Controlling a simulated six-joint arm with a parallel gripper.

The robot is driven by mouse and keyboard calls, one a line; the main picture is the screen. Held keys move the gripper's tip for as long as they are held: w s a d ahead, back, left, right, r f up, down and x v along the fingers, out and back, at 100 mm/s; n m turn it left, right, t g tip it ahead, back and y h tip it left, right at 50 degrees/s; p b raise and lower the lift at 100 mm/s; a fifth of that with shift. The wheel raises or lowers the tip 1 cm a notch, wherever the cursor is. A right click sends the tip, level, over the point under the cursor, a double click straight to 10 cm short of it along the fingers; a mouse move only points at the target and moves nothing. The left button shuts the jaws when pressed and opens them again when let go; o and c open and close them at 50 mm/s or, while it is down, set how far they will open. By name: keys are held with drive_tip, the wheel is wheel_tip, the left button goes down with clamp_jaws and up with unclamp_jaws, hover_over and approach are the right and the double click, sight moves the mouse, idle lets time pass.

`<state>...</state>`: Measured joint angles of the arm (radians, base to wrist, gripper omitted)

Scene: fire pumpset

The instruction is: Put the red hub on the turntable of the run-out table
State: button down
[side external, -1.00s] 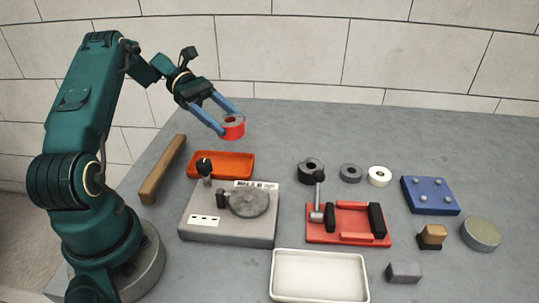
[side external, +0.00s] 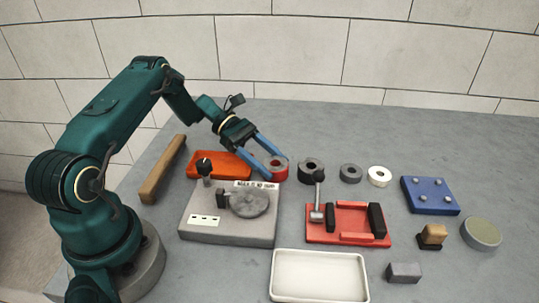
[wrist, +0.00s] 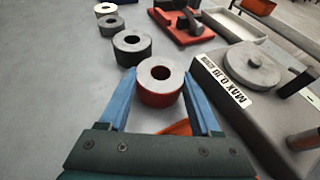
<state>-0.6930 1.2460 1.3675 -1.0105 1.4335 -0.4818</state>
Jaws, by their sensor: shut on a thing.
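The red hub (side external: 277,170) is a ring with a grey top and a dark bore. My gripper (side external: 278,166) is shut on it, with a blue finger on each side; this also shows in the wrist view, where the hub (wrist: 160,94) sits between the fingertips. It is upright, low at the left end of the row of rings; I cannot tell whether it touches the table. The run-out table (side external: 228,231) is a grey block left of and nearer than the hub. Its round turntable (side external: 249,203) is bare on top.
A black ring (side external: 311,179) stands close right of the hub, then a grey ring (side external: 350,174) and a white ring (side external: 379,177). An orange tray (side external: 205,165) lies behind the run-out table. A red fixture (side external: 347,236) and white tray (side external: 319,275) are nearer right.

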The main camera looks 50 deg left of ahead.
drive_tip(key=shift+f, duration=0.2)
drive_tip(key=shift+c, duration=0.4)
unclamp_jaws()
